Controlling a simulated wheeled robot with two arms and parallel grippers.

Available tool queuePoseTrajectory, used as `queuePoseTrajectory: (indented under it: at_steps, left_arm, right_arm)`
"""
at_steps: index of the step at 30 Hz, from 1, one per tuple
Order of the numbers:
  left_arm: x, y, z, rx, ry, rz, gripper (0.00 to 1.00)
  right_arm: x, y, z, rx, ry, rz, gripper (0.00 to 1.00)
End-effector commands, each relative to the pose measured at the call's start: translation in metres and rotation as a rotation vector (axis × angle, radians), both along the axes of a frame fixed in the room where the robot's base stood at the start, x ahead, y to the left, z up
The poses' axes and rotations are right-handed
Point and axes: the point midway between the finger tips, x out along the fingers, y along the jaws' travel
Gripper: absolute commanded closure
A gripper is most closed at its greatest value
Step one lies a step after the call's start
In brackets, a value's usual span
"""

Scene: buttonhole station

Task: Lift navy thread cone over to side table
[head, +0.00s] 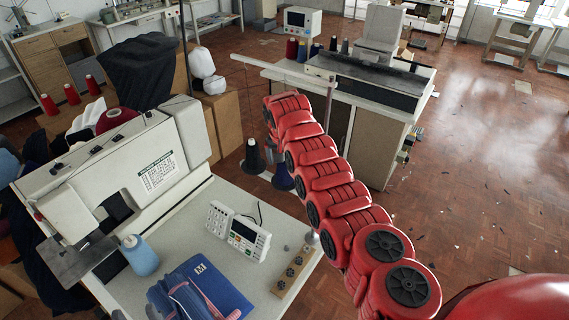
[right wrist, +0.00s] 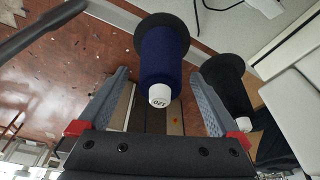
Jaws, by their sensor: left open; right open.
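The navy thread cone (head: 283,178) stands beside the far edge of the sewing table, partly hidden by my red right arm. In the right wrist view the navy cone (right wrist: 163,58), with a white tip marked 120, appears between the spread fingers of my right gripper (right wrist: 158,73). Gaps show on both sides of it, so the gripper is open and not holding it. In the head view my right gripper is hidden behind its arm. My left gripper is not in view. I cannot tell for certain which surface is the side table.
A black cone (head: 253,157) stands close left of the navy one; it is near the right finger in the right wrist view (right wrist: 228,84). The sewing table (head: 190,232) holds a machine, blue cone, control boxes and blue pouch. Floor at right is open.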

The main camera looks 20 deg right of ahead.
Motion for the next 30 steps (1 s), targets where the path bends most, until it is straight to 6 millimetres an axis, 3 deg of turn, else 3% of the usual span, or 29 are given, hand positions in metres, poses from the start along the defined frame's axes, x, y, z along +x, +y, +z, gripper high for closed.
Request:
queuePoseTrajectory:
  at_steps: [7, 17, 30]
  left_arm:
    - [0.0, 0.0, 0.01, 0.0, 0.001, 0.0, 0.5]
    - [0.0, 0.0, 0.01, 0.0, 0.001, 0.0, 0.5]
    - [0.0, 0.0, 0.01, 0.0, 0.001, 0.0, 0.5]
  right_arm:
    - [0.004, -0.002, -0.014, -0.001, -0.001, 0.001, 0.01]
    - [0.005, -0.002, -0.017, 0.0, -0.004, 0.001, 0.02]
    - [0.005, -0.002, -0.017, 0.0, -0.004, 0.001, 0.82]
